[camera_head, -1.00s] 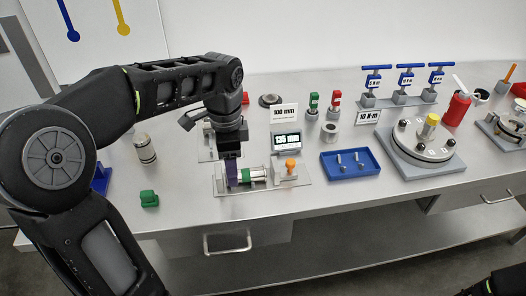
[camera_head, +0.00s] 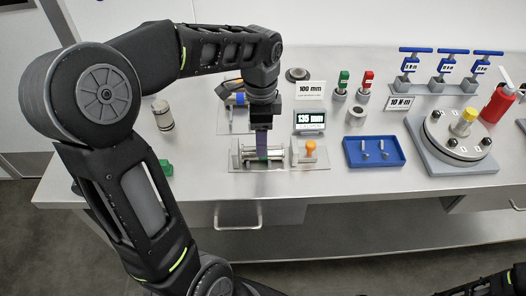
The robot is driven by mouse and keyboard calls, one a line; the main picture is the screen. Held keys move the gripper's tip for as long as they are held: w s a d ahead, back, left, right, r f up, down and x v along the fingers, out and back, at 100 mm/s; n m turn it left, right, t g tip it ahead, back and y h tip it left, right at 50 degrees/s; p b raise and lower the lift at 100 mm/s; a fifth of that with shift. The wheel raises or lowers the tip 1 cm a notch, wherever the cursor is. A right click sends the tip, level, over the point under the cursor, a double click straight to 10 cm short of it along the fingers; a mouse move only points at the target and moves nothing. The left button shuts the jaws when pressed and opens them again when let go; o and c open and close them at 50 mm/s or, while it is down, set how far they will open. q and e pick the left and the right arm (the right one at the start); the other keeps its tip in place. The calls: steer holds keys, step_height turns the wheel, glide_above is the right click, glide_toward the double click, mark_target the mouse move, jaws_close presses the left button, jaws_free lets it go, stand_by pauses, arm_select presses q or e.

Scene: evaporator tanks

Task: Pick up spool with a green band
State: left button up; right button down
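A pale metal spool (camera_head: 276,152) lies across a measuring fixture (camera_head: 245,165) in the head view. My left gripper (camera_head: 262,156) points down at the middle of the spool, its purple finger over the place where a green band showed earlier. That band is now largely hidden. The near finger covers the far one, so I cannot tell whether the fingers are closed on the spool. The spool still appears to be level in the fixture. My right gripper is not in view; only dark parts of my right arm show at the lower right.
A display reading 135 mm (camera_head: 310,120) and an orange knob (camera_head: 310,148) stand right of the spool. A blue tray (camera_head: 375,160) is farther right. A pale cylinder (camera_head: 162,114) stands left. A green block (camera_head: 166,169) is partly hidden by my arm.

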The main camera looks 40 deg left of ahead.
arm_select(q)
steer(key=shift+a+f+p, duration=0.15)
steer(key=shift+f+p, duration=0.5)
steer(key=shift+f, duration=1.95)
steer(key=shift+c, duration=0.2)
jaws_close()
